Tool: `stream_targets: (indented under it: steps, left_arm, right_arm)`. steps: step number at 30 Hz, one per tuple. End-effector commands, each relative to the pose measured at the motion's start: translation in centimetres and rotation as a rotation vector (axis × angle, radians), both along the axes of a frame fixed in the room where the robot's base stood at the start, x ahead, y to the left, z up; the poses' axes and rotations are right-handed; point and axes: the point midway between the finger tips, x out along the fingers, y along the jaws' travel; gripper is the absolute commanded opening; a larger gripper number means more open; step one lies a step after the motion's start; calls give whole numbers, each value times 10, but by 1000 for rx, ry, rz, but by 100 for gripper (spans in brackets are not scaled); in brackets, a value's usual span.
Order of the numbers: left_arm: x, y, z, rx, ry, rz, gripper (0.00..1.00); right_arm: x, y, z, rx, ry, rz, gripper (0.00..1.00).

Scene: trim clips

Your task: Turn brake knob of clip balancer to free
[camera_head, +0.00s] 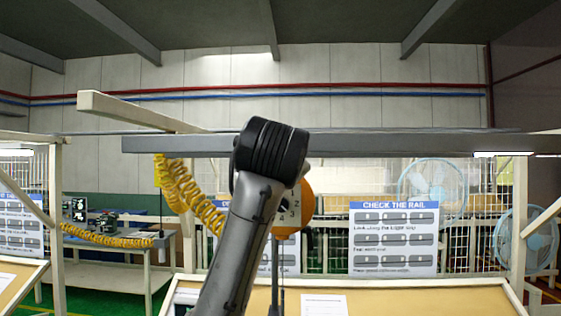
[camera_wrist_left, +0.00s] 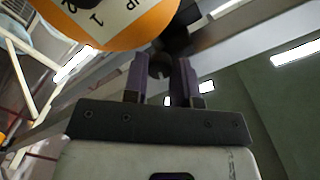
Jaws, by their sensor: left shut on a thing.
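The clip balancer is an orange round housing with a white numbered face. In the head view the balancer (camera_head: 305,208) hangs under a grey overhead beam, partly hidden behind my arm. It also fills the upper left of the left wrist view (camera_wrist_left: 147,33), where the figure 1 shows on its label. My left gripper (camera_wrist_left: 160,82) has its two purple-grey fingers on either side of a small dark round part, the brake knob (camera_wrist_left: 160,65), beside the housing's edge. The gripper is shut on it. My arm hides gripper and knob in the head view. My right gripper is in neither view.
The grey beam (camera_head: 400,144) runs across above the balancer. A yellow coiled hose (camera_head: 185,190) hangs to its left. A sign reading CHECK THE RAIL (camera_head: 393,238) stands behind at the right. A board with a white sheet (camera_head: 323,305) lies below.

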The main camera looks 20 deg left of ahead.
Motion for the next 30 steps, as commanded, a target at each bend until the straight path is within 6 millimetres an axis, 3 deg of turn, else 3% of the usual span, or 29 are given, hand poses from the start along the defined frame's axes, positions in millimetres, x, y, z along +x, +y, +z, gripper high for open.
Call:
stream_targets:
  steps: [13, 30]
  left_arm:
    - [0, 0, 0, -250, -75, -1, 2]
    - [0, -1, 0, -312, -93, -1, 2]
  right_arm:
    - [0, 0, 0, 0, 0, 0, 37]
    - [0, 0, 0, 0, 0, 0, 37]
